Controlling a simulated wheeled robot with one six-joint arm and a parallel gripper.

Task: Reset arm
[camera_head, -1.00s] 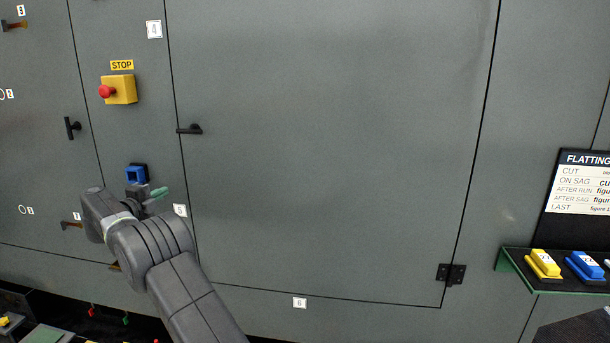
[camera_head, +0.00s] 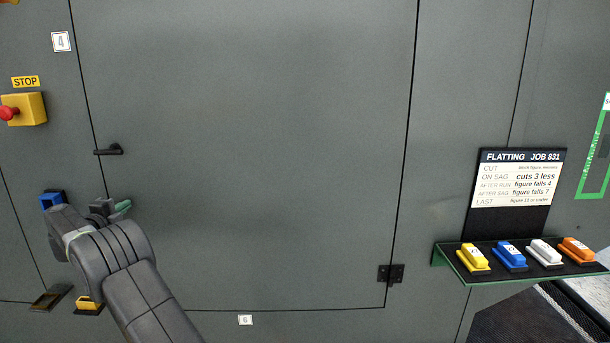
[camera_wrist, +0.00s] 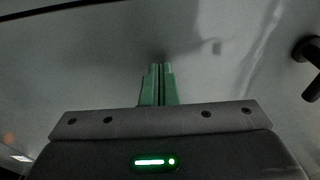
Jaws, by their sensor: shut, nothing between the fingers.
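My gripper (camera_head: 123,206) is at the lower left in the head view, in front of the grey enclosure door (camera_head: 250,160). Its green fingers are closed together and empty, as the wrist view (camera_wrist: 158,84) also shows. The fingers point towards the grey panel, and I cannot tell the exact gap. My arm bends up from the bottom edge and partly hides the panel behind it. The black door handle (camera_head: 108,150) is above the gripper; a dark knob-like part (camera_wrist: 310,60) shows at the right of the wrist view.
A yellow box with a red stop button (camera_head: 22,110) and a blue socket-like part (camera_head: 51,200) are at the left. A shelf (camera_head: 462,277) at the right holds several coloured blocks under a job sign (camera_head: 520,180). The door face between is clear.

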